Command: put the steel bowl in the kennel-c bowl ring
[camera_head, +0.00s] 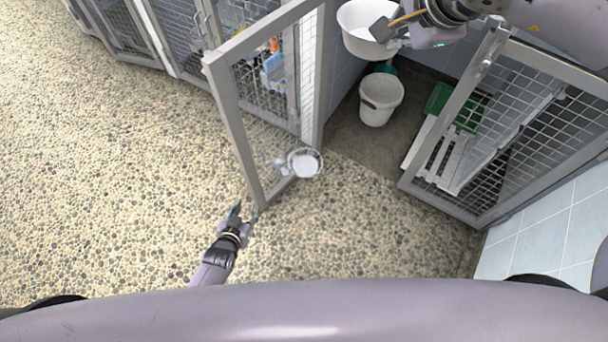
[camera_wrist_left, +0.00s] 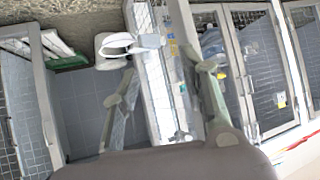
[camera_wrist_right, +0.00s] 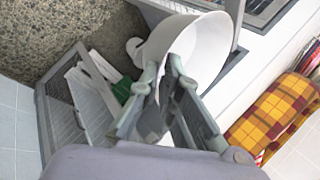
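A smooth, pale bowl (camera_head: 365,28) hangs high at the top of the head view. My right gripper (camera_head: 392,36) is shut on its rim, and the right wrist view shows the bowl (camera_wrist_right: 205,45) tilted beside the fingers (camera_wrist_right: 164,75). A pale bowl ring (camera_head: 305,163) sits on a bracket at the low part of the open mesh door. The ring also shows in the left wrist view (camera_wrist_left: 116,44). Its inside looks pale, and I cannot tell what fills it. My left gripper (camera_head: 240,213) is open and empty near the door's lower free corner.
The open mesh door (camera_head: 234,125) stands left of the kennel opening, and another mesh door (camera_head: 410,178) stands at right. A white bucket (camera_head: 381,100) and a green item (camera_head: 440,100) are inside. The pebbled floor at left (camera_head: 100,180) is clear.

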